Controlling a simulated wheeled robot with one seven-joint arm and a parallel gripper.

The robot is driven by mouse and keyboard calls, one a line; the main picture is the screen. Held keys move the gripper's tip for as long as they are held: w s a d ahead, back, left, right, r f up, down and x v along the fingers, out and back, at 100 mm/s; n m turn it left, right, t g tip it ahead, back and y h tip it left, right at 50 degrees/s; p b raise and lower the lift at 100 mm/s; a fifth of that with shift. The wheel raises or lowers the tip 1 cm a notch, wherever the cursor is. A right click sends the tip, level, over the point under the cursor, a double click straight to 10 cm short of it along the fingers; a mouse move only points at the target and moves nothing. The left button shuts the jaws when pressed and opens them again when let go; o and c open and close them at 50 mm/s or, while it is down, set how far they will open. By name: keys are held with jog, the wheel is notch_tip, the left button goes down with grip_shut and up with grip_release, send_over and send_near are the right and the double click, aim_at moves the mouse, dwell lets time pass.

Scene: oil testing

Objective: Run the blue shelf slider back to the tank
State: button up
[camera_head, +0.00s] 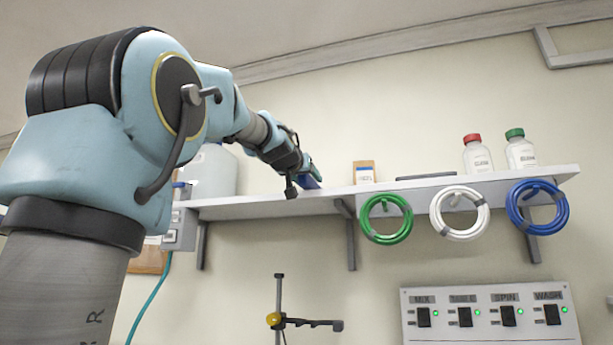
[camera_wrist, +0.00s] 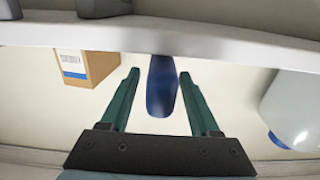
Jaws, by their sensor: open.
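The blue slider (camera_wrist: 161,88) stands at the shelf in the wrist view, between the two green fingers of my gripper (camera_wrist: 159,74). A gap shows on each side of it, so the fingers are around it and not shut on it. In the head view my gripper (camera_head: 308,176) is over the shelf's left half, with a bit of the blue slider (camera_head: 311,182) at its tip; most of the slider is hidden there. The whitish tank (camera_head: 212,172) stands at the shelf's left end, partly behind my arm, and shows at the right in the wrist view (camera_wrist: 296,108).
The white shelf (camera_head: 430,186) carries a cardboard box (camera_head: 364,173), a dark flat item (camera_head: 426,177), a red-capped bottle (camera_head: 477,155) and a green-capped bottle (camera_head: 520,153). Green, white and blue rings hang at its front. Between slider and tank the shelf looks clear.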

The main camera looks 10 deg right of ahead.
grip_shut()
dwell(0.5)
dwell(0.9)
